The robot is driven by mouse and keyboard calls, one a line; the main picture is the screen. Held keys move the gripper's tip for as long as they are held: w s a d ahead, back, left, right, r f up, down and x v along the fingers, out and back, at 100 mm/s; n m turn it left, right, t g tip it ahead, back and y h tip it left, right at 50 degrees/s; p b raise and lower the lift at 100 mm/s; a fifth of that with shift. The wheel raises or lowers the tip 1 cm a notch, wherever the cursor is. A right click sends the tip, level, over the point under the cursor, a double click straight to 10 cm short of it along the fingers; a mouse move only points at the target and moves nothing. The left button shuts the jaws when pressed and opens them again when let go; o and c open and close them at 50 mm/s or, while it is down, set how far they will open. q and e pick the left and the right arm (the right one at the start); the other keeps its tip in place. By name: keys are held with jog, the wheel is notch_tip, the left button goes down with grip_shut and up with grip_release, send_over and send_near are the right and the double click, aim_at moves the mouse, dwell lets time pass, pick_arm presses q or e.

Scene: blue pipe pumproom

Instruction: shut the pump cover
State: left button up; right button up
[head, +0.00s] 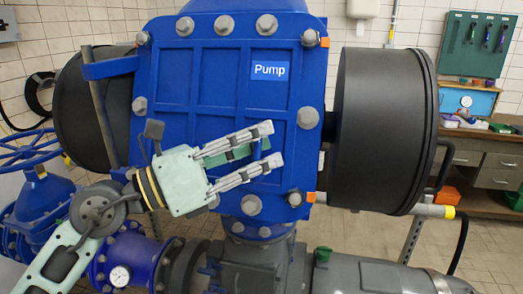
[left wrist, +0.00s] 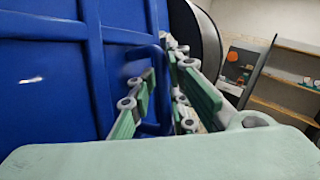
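The pump cover (head: 215,65) is a large blue ribbed panel with a white-lettered "Pump" label (head: 270,71). It faces me in the head view, with bolt heads around it; I cannot tell whether it is fully shut. My left gripper (head: 268,145) is in front of the cover's lower right part, its two fingers apart and pointing right. In the left wrist view the cover (left wrist: 45,90) fills the left side. A blue bar-like handle (left wrist: 148,53) shows by the spread fingers (left wrist: 160,95); contact is unclear. My right gripper is not in view.
Black cylinders stand left (head: 90,110) and right (head: 380,130) of the pump. Below are grey pipework (head: 365,275) and a gauge (head: 120,276). A workbench (head: 485,160) with a green tool board (head: 476,45) stands at the back right.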

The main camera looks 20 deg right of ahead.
pick_arm(q)
jog(key=shift+o, duration=1.4)
jog(key=shift+w+a+f, duration=0.1)
jog(key=shift+f, duration=0.05)
jog(key=s+a+f, duration=0.1)
jog(key=a+f, duration=0.1)
jog(key=a, duration=0.9)
jog(key=shift+s+a, duration=0.2)
jog(key=shift+a, duration=0.2)
jog(key=shift+r, duration=0.1)
